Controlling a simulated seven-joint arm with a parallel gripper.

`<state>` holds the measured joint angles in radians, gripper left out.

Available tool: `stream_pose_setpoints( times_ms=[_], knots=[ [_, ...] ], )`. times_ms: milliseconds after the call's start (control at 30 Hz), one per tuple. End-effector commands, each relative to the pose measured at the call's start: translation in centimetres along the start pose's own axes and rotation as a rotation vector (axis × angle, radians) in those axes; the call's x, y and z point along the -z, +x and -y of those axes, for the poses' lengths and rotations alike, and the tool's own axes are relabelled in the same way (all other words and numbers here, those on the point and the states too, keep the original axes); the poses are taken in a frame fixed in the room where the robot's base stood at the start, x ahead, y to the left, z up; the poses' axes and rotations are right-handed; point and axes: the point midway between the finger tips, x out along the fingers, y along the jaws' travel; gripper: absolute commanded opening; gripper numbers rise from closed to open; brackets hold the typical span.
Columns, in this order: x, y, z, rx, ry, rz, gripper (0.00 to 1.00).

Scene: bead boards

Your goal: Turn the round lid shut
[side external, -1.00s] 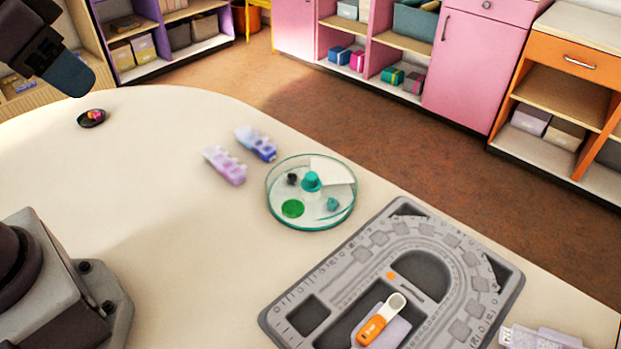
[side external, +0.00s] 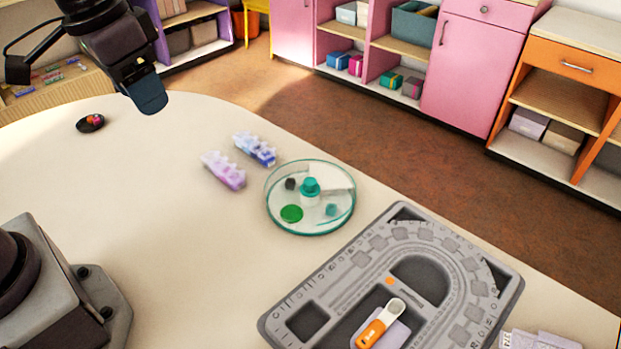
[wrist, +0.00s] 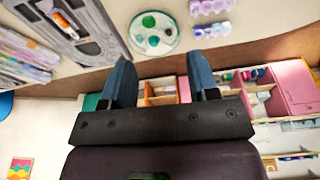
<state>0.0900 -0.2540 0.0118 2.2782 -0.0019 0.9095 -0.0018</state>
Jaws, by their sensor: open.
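The round lid (side external: 332,172) is clear with a teal edge and sits on a shallow round container on the table. A teal knob (side external: 310,186) stands at its centre. Inside show a green disc (side external: 291,213), a dark piece and a small teal piece. In the wrist view the round container (wrist: 153,33) is near the top, beyond my fingertips. My gripper (side external: 149,100) is above the table, up and left of the lid in the side view and well apart from it. In the wrist view my gripper (wrist: 159,58) is open, with nothing between its blue fingers.
Two bead organisers, pink (side external: 223,171) and blue (side external: 255,149), lie left of the lid. A grey bead board (side external: 280,318) with an orange-handled tool (side external: 372,333) lies to its front right. A small dark dish (side external: 91,123) stands far left.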

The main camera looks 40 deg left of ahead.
Motion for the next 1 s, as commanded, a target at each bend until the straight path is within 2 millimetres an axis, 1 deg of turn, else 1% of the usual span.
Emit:
stream_pose_setpoints(
  times_ms=[33, 100, 167, 200, 267, 300, 367, 500, 633, 700, 733, 767, 833, 933, 1000],
  knots=[
    [1.5, 1.1, -0.4, -0.002, 0.010, 0.040, 0.55],
    [3.5, 2.6, -0.8, -0.003, 0.020, 0.080, 0.55],
    [5.3, 4.0, -1.2, -0.003, 0.029, 0.113, 0.55],
    [6.4, 5.1, -1.5, -0.002, 0.035, 0.134, 0.55],
    [8.0, 6.8, -2.0, -0.001, 0.043, 0.163, 0.55],
    [9.1, 8.1, -2.4, 0.001, 0.049, 0.181, 0.55],
    [10.6, 10.1, -2.9, 0.004, 0.057, 0.208, 0.55],
    [13.8, 15.1, -4.2, 0.013, 0.076, 0.255, 0.55],
    [16.2, 18.9, -5.3, 0.021, 0.086, 0.271, 0.55],
    [17.6, 20.1, -5.6, 0.023, 0.086, 0.261, 0.55],
    [18.2, 20.2, -5.7, 0.024, 0.084, 0.253, 0.55],
    [18.7, 20.2, -5.7, 0.023, 0.082, 0.243, 0.55],
    [19.8, 19.4, -5.8, 0.021, 0.078, 0.214, 0.55],
    [20.3, 19.3, -5.9, 0.020, 0.075, 0.202, 0.55],
    [20.0, 19.9, -5.8, 0.020, 0.072, 0.210, 0.55]
  ],
)
